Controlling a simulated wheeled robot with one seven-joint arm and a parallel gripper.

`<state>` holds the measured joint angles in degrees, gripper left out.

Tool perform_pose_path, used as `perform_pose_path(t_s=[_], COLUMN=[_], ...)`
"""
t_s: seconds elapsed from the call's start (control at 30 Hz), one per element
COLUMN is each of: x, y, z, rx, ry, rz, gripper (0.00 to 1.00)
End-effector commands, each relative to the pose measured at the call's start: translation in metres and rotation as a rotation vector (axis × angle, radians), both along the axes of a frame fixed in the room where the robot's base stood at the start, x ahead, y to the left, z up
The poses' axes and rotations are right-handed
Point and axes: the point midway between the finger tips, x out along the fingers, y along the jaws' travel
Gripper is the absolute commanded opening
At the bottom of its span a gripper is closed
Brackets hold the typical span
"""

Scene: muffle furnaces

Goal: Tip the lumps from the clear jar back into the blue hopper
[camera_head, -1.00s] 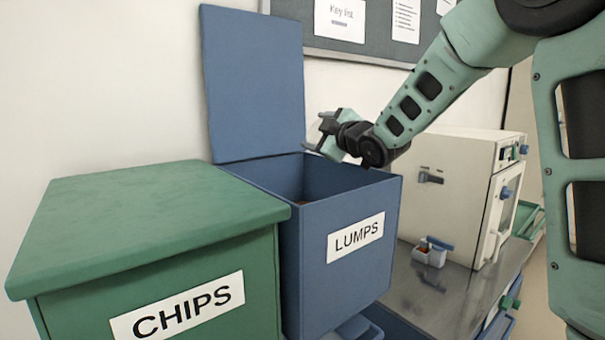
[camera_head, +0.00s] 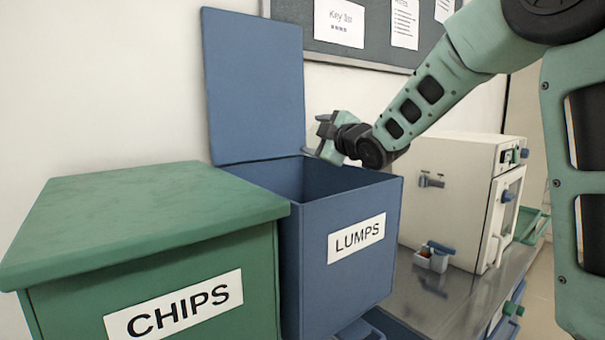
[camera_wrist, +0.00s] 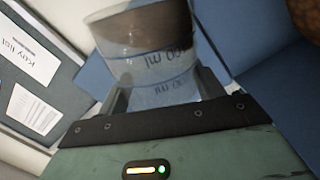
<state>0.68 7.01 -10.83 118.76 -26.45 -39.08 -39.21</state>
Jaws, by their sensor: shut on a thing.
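The blue hopper (camera_head: 310,260), labelled LUMPS, stands with its lid (camera_head: 255,85) raised upright at the back. My gripper (camera_head: 325,132) is over the back right part of its opening. In the wrist view my gripper (camera_wrist: 163,88) is shut on the clear jar (camera_wrist: 150,68), with a finger on each side. The jar has printed marks, and a dark brown mass (camera_wrist: 145,28) shows at its far end. The jar is hard to make out in the head view. The hopper's inside is mostly hidden by its front wall. A brown patch shows at the wrist view's top right corner.
A green bin (camera_head: 140,225) labelled CHIPS, lid shut, stands against the hopper's left. A white furnace (camera_head: 455,190) stands on the metal bench at right, with a small box (camera_head: 431,258) in front. A notice board (camera_head: 370,30) hangs on the wall behind.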

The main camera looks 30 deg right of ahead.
Motion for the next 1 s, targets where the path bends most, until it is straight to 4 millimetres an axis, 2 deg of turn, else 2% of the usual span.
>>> perform_pose_path(t_s=[0.5, 1.0], x=[-0.0005, -0.0006], y=[0.0053, 0.0058], z=[-0.0061, -0.0063], rx=[-0.107, -0.124], ry=[-0.012, -0.012], rz=[0.001, 0.000], gripper=[0.34, 0.34])
